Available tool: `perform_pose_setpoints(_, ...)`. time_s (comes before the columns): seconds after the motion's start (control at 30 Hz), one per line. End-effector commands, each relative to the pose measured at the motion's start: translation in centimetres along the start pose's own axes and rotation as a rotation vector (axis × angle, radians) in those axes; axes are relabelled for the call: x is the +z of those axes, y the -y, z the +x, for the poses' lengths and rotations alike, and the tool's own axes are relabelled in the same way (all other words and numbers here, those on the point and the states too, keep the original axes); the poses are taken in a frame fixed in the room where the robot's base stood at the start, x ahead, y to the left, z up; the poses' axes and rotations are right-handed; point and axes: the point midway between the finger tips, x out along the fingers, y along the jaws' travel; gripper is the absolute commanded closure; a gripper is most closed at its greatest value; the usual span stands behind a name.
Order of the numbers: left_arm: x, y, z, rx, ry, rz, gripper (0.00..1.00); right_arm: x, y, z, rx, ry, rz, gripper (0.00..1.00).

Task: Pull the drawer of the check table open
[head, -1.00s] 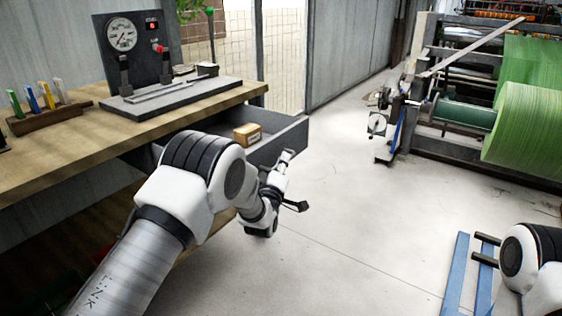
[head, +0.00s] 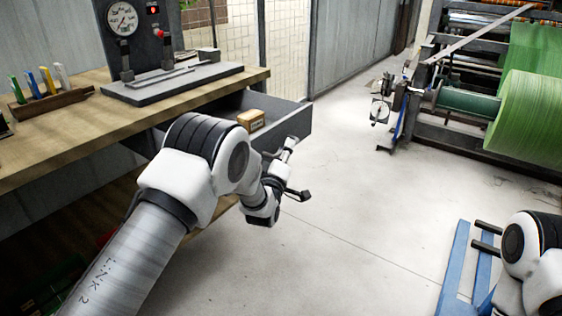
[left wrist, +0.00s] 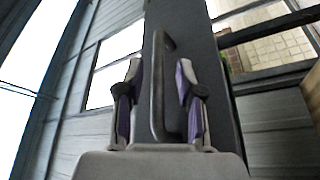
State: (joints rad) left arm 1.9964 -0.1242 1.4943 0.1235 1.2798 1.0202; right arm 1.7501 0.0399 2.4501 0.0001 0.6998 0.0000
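The check table (head: 85,140) has a wooden top and stands at the left in the head view. Its grey drawer (head: 297,122) is out from under the top, and a small cardboard box (head: 251,120) shows inside. My left gripper (head: 292,168) is at the outer face of the drawer front. In the left wrist view, the dark bar handle (left wrist: 158,90) stands between the two fingers of my left gripper (left wrist: 158,95). The fingers are apart, with a gap on each side of the handle.
A gauge panel (head: 138,35) and a rack of coloured markers (head: 50,100) stand on the table. A machine with a green roll (head: 535,115) stands at the right. A blue frame (head: 455,265) lies at lower right. The floor between is clear.

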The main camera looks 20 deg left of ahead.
Motion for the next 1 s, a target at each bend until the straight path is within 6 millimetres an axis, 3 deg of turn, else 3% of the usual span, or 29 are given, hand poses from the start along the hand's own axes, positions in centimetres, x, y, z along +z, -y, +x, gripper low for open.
perform_pose_setpoints(0.4,0.1,0.0,-9.6,-0.003,0.004,0.001,0.63,0.0,0.0,0.0,0.000,0.000,0.000,0.49)
perform_pose_setpoints(0.57,0.0,0.0,-11.0,0.000,0.001,0.000,0.63,0.0,0.0,0.0,0.000,0.000,0.000,0.49)
perform_pose_setpoints(0.83,0.1,0.1,-11.1,-0.003,0.002,0.000,0.63,0.0,0.0,0.0,0.000,0.000,0.000,0.49)
perform_pose_setpoints(0.93,0.6,2.2,-11.9,-0.039,0.010,-0.003,0.63,0.0,0.0,0.0,0.000,0.000,0.000,0.49)
perform_pose_setpoints(1.0,1.0,5.4,-13.7,-0.109,0.023,-0.006,0.63,0.0,0.0,0.0,0.000,0.000,0.000,0.49)
